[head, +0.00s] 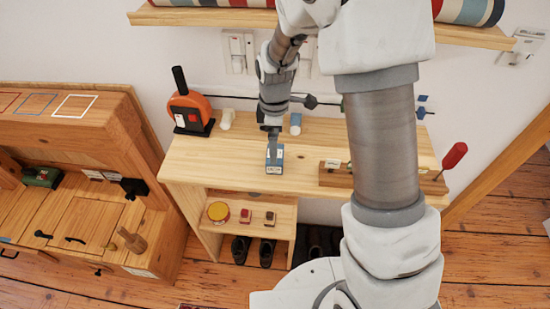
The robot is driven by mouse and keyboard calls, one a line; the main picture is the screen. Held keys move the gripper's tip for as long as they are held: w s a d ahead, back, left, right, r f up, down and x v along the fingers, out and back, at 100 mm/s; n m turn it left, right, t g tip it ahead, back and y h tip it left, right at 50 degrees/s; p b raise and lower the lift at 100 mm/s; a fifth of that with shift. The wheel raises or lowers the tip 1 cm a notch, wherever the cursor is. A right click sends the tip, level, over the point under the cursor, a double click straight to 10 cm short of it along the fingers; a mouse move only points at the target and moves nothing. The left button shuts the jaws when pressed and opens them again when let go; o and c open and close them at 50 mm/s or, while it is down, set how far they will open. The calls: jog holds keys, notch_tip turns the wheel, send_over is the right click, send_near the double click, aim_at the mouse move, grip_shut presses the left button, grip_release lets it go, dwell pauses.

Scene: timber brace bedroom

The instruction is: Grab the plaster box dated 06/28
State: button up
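A small blue and white box (275,170) lies on the wooden table top, near its front edge. My gripper (272,152) points down at it, with the fingertips over or against its far part. I cannot tell whether they touch it or whether the fingers are open or shut. Any date on the box is too small to read. Two small reddish boxes, a left one (245,216) and a right one (269,219), sit on the lower shelf. No dates can be read on them either.
An orange and black device (190,112), a white cylinder (227,118) and a blue-topped item (295,123) stand on the table. A yellow tin (218,212) is on the lower shelf. A red-handled tool (454,156) stands at right. A wall shelf (200,17) hangs above.

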jog(key=shift+w+f, duration=0.1)
jog(key=shift+f, duration=2.6)
jog(key=c, duration=1)
